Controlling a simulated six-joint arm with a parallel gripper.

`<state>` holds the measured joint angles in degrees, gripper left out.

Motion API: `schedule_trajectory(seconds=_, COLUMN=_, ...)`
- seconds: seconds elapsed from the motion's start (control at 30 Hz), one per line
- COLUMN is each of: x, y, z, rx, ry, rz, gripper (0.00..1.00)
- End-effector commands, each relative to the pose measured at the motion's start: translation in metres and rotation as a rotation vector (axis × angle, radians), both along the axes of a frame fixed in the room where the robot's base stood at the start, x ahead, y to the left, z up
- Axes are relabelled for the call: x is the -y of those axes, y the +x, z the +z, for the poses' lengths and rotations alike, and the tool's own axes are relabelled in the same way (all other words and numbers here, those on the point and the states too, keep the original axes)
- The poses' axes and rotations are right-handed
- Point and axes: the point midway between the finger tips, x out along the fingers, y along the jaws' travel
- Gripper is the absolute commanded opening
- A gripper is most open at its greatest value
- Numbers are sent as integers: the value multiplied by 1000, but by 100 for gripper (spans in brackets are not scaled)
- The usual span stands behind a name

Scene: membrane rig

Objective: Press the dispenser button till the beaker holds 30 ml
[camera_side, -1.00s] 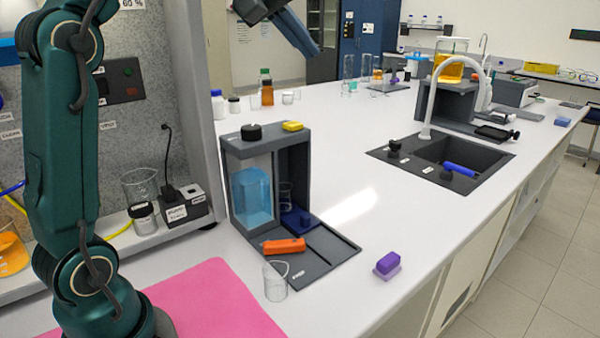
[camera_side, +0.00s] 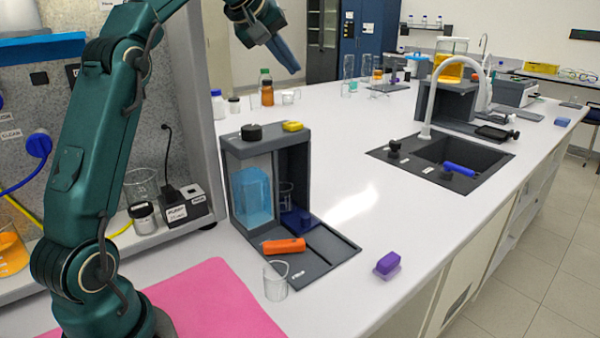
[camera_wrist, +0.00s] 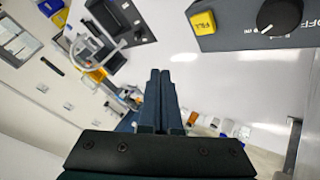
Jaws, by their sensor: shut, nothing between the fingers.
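The dispenser (camera_side: 235,150) is a dark grey frame with a tank of blue liquid (camera_side: 251,196) in its left half. A yellow button (camera_side: 292,126) sits on its top, right of a black knob (camera_side: 251,132). The wrist view shows the yellow button (camera_wrist: 203,22), with lettering, and the knob (camera_wrist: 280,15) at upper right. A small clear beaker (camera_side: 286,192) stands in the right bay on a blue base; its liquid level is too small to tell. My gripper (camera_side: 294,68) is shut and empty, in the air above the dispenser, apart from the button. Its fingers (camera_wrist: 160,75) point up the wrist view.
An orange block (camera_side: 284,246) lies on the dispenser's front plate. A clear beaker (camera_side: 275,283) stands at its front edge and a purple block (camera_side: 387,264) to the right. A sink with a white tap (camera_side: 430,100) is further right. Bottles (camera_side: 267,92) stand behind. The bench between is clear.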

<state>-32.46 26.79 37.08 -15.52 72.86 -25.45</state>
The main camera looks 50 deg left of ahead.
Motion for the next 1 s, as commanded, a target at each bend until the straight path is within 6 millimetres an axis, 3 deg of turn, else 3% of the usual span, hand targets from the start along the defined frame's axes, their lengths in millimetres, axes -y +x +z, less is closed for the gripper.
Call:
schedule_trajectory(seconds=0.37, x=1, y=-1, z=-19, rx=-2, ry=-2, rz=0, gripper=0)
schedule_trajectory(seconds=1.0, x=1, y=0, z=-79, rx=-1, ry=-2, rz=-2, gripper=0)
